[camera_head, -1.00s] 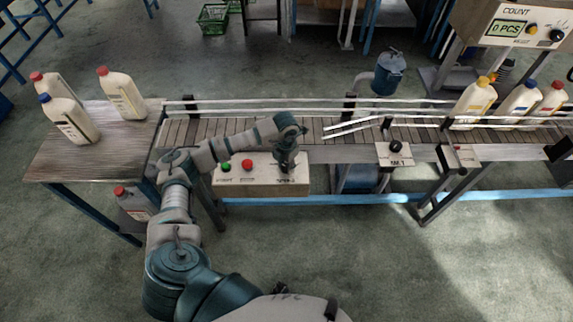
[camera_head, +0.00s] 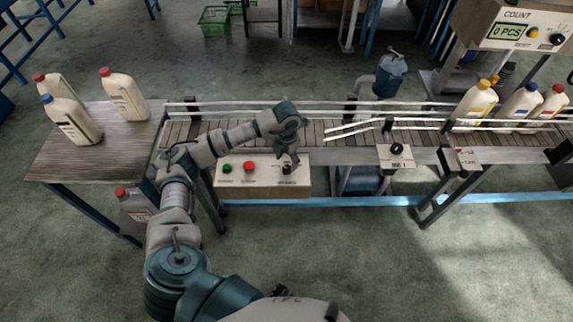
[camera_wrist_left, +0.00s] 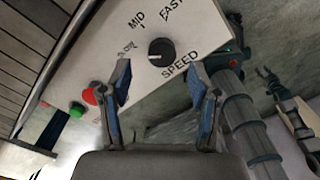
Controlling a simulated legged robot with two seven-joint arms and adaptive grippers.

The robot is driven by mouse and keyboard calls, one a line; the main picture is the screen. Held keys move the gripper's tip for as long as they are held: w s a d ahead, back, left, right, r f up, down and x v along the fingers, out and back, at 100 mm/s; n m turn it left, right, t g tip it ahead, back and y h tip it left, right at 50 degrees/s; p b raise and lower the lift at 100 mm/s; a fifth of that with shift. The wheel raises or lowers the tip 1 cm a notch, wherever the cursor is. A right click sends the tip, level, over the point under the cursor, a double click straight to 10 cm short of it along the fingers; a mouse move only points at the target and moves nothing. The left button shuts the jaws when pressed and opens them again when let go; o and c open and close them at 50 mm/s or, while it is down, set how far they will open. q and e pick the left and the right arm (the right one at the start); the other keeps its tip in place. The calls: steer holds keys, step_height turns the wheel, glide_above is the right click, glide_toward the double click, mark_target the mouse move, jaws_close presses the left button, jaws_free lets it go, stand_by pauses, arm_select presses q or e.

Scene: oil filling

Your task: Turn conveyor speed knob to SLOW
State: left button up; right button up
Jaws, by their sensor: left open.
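The speed knob (camera_head: 287,170) is a small black dial on the right part of the pale control box (camera_head: 232,181) at the conveyor's front side. In the left wrist view the black knob (camera_wrist_left: 160,51) sits above the word SPEED, with MID and FAST printed around it. A third label left of it is partly hidden by a finger. A pale mark shows at the knob's lower left side. My left gripper (camera_wrist_left: 160,82) is open and empty, its blue fingers either side of the knob's line and apart from it. In the head view the gripper (camera_head: 291,158) hovers just above the knob.
A green button (camera_head: 227,168) and a red button (camera_head: 249,166) lie left of the knob. The conveyor (camera_head: 325,154) runs behind the box. Several bottles stand on the left table (camera_head: 110,160) and at the belt's right. Another black knob (camera_head: 396,149) is further right.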

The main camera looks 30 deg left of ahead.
mark_target(286, 168)
arm_select(q)
step_height(286, 168, up, 8)
steer(key=shift+f, duration=0.15)
steer(key=shift+a, duration=0.1)
stand_by(0.4)
